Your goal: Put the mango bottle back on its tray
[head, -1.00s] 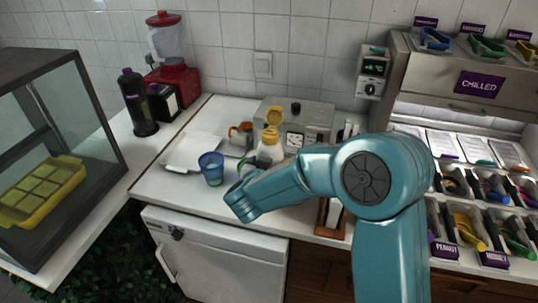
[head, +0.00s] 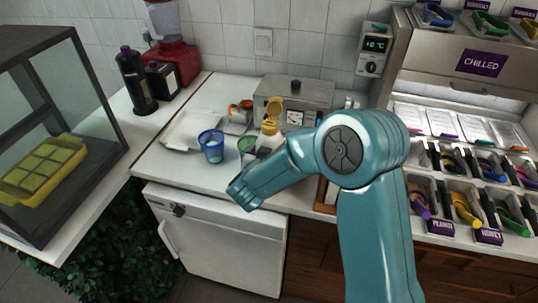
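A bottle with a yellow cap (head: 269,127), likely the mango bottle, shows on the white counter side, partly hidden behind my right arm. Its lower part is covered, so I cannot tell whether it rests on the counter. A white tray (head: 180,134) lies on the counter to its left. My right arm crosses the middle of the view from the right. A dark part of its gripper (head: 263,152) seems to show by the bottle; its fingers are hidden, so I cannot see whether they grip it. My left gripper is not in view.
A blue cup (head: 211,146) stands right of the tray, with a green cup (head: 246,145) beside it. An orange-handled item (head: 240,111) and a metal box (head: 296,98) are behind. Topping bins (head: 470,190) fill the right. A glass case (head: 60,140) stands left.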

